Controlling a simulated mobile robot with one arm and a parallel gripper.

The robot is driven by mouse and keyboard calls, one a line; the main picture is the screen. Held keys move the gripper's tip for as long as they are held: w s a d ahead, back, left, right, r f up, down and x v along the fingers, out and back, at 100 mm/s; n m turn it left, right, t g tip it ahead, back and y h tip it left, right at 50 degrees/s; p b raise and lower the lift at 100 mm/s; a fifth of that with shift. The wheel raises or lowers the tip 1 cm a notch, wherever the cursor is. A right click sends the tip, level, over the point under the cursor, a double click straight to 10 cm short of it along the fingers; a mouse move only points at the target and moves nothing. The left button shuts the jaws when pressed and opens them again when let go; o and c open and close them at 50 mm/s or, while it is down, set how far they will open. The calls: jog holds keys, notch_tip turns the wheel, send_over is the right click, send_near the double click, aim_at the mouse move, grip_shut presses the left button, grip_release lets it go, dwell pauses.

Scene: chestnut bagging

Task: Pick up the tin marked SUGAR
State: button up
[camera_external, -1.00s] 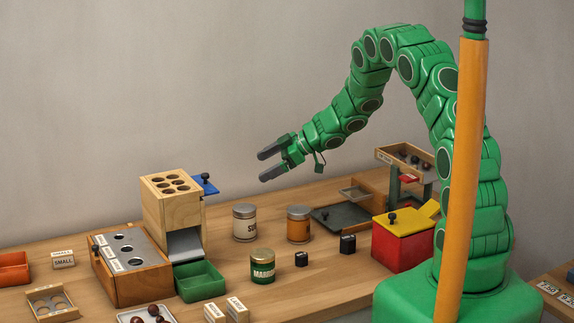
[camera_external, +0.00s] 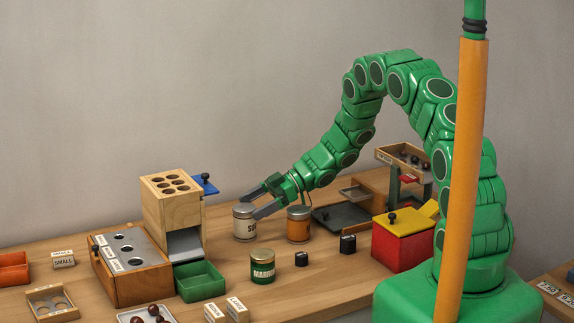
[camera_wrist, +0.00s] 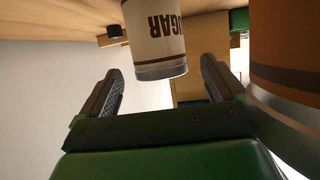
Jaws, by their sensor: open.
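The SUGAR tin (camera_external: 243,229) is white with a silver lid and stands upright on the wooden table. In the wrist view the tin (camera_wrist: 157,38) appears upside down, with its lid end close to the gap between my fingertips. My gripper (camera_external: 251,203) is open at the tin's lid, reaching in from the right. In the wrist view the two dark fingers of my gripper (camera_wrist: 160,70) are spread apart with nothing clamped. I cannot tell whether a finger touches the tin.
An orange tin (camera_external: 298,230) stands close to the right, below my wrist; it also looms at right in the wrist view (camera_wrist: 290,75). A green tin (camera_external: 263,267) stands in front. A wooden box with round holes (camera_external: 172,215) and a green tray (camera_external: 199,284) are at left.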

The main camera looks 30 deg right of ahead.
aim_at(238, 214)
jog(key=shift+x, duration=2.7)
jog(key=c, duration=1.3)
jog(key=shift+r, duration=0.1)
